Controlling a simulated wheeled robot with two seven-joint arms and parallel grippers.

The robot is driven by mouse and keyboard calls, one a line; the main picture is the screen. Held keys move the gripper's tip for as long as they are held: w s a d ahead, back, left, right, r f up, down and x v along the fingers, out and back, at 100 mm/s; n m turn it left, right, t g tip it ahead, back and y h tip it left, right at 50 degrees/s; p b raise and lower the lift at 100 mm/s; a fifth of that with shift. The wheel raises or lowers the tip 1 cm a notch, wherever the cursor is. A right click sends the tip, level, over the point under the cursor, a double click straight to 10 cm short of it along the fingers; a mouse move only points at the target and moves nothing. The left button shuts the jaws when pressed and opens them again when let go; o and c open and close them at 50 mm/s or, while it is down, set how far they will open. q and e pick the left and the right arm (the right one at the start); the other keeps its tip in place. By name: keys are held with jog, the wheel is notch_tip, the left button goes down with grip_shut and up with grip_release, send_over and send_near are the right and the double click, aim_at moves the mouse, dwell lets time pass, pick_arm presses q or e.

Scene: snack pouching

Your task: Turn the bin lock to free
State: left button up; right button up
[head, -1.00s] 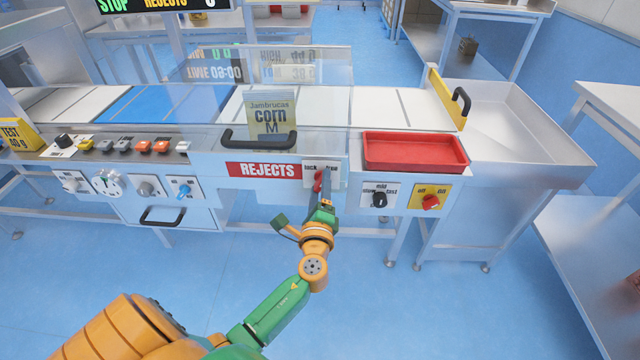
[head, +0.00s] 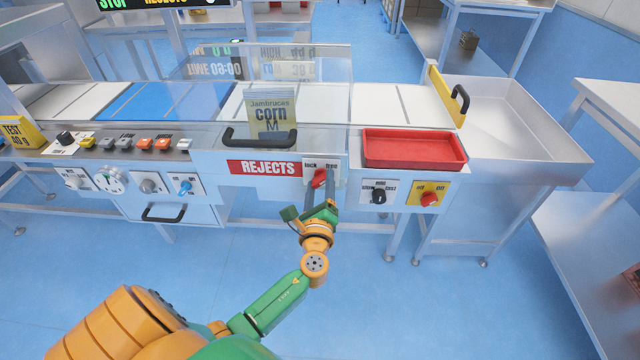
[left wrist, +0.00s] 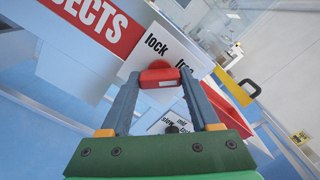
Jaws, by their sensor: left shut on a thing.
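The bin lock is a red knob (head: 319,178) on a white plate (head: 334,164) marked "lock" on the left and "free" on the right, beside the red REJECTS label (head: 263,168). In the head view the knob slants, its upper end leaning right toward "free". My left gripper (head: 325,185) is shut on the knob. In the left wrist view the red knob (left wrist: 160,76) sits between the two grey fingers, with the plate tilted behind it. My right gripper is not in view.
A red tray (head: 414,133) sits to the upper right of the lock. A black handle (head: 258,138) and a corn packet (head: 271,108) are above. Blue floor lies open in front.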

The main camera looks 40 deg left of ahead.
pick_arm(q)
jog(key=shift+f, duration=0.15)
jog(key=o, duration=1.4)
jog(key=shift+c, duration=0.2)
jog(key=v, duration=0.7)
jog(key=shift+d, duration=0.1)
